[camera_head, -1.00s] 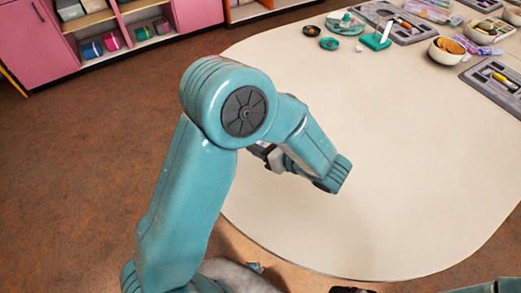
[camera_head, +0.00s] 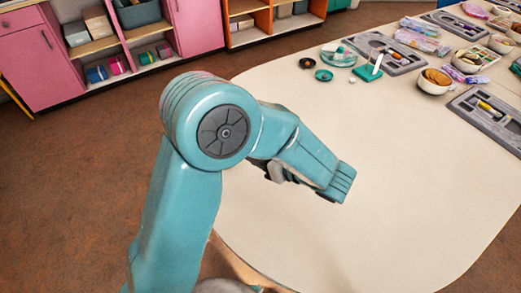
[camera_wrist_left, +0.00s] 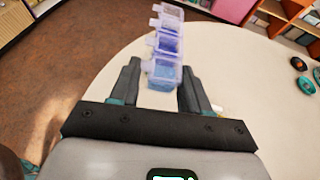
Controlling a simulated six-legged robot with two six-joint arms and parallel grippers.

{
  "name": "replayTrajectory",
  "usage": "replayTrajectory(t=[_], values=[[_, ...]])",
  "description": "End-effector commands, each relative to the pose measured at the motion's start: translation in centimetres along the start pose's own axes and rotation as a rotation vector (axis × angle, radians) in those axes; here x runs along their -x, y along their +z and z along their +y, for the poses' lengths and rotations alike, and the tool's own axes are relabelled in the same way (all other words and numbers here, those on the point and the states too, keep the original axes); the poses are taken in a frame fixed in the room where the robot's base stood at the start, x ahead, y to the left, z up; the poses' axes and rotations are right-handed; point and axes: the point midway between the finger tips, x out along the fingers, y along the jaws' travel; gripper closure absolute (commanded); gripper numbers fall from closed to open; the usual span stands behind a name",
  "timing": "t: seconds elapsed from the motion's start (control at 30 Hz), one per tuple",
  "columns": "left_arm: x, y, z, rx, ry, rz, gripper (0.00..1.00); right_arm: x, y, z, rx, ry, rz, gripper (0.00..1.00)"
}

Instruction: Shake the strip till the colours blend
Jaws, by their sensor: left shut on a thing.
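The strip (camera_wrist_left: 165,45) shows in the left wrist view as a row of see-through purple boxes with bluish contents in the nearer ones. It extends away from my left gripper (camera_wrist_left: 160,78), whose dark fingers are shut on its near end. The strip is held over the pale table, close to its edge. I cannot tell single beads or how far the colours are mixed. In the head view my left arm hides the strip and the gripper's fingers. My right gripper is in neither view.
The pale table (camera_head: 370,160) has wide free room in the middle. Pink shelves (camera_head: 60,65) stand behind.

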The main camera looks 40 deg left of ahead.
Motion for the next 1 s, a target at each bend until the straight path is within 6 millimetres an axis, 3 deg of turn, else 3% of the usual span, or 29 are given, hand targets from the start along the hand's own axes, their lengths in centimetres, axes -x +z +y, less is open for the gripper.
replayTrajectory(t=[0.07,0.1,0.13,0.17,0.2,0.23,0.27,0.33,0.37,0.43,0.47,0.5,0.57,0.6,0.67,0.7,0.8,0.83,0.9,1.0], values=[[0.4,1.0,-0.1,0.009,-0.003,0.000,0.83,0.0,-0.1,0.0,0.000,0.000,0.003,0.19],[1.5,3.6,-0.1,0.020,-0.006,0.004,0.83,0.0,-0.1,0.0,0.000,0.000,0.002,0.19],[2.0,4.8,-0.1,0.018,-0.006,0.003,0.83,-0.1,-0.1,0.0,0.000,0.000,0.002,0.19],[1.9,4.5,0.0,0.005,-0.002,0.002,0.83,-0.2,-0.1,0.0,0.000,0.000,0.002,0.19],[0.5,1.3,0.2,-0.020,0.007,-0.001,0.83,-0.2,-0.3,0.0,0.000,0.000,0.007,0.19],[0.0,-0.1,0.1,-0.019,0.006,-0.002,0.83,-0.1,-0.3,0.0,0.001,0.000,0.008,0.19],[-0.2,-0.3,0.1,-0.010,0.004,-0.002,0.83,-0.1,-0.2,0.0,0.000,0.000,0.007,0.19],[1.7,4.2,-0.1,0.022,-0.006,0.003,0.83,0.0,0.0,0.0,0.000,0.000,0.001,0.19],[2.1,4.9,-0.1,0.015,-0.005,0.003,0.83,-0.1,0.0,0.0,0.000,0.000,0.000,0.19],[0.3,0.7,0.2,-0.021,0.007,-0.002,0.83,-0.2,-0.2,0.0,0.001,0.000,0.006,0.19],[-0.1,-0.3,0.1,-0.018,0.006,-0.002,0.83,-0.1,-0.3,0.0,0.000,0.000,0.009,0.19],[0.2,0.7,0.0,0.003,0.000,-0.001,0.83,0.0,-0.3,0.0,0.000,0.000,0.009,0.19],[1.9,4.6,-0.1,0.021,-0.006,0.002,0.83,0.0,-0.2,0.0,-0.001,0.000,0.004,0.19],[1.9,4.5,0.0,0.006,-0.002,0.001,0.83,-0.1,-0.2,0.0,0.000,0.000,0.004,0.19],[0.1,0.2,0.1,-0.021,0.007,-0.002,0.83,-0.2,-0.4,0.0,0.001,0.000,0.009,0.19],[-0.2,-0.3,0.1,-0.010,0.004,-0.002,0.83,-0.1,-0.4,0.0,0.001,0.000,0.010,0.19],[2.1,4.9,-0.1,0.015,-0.005,0.003,0.83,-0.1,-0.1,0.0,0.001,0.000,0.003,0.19],[1.6,3.8,0.0,-0.002,0.000,0.000,0.83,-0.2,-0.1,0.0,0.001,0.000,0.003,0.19],[-0.2,-0.3,0.1,-0.018,0.006,-0.002,0.83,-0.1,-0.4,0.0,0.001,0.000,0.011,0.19],[-0.1,-0.1,0.0,0.001,0.000,-0.001,0.83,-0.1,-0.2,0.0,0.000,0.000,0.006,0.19]])
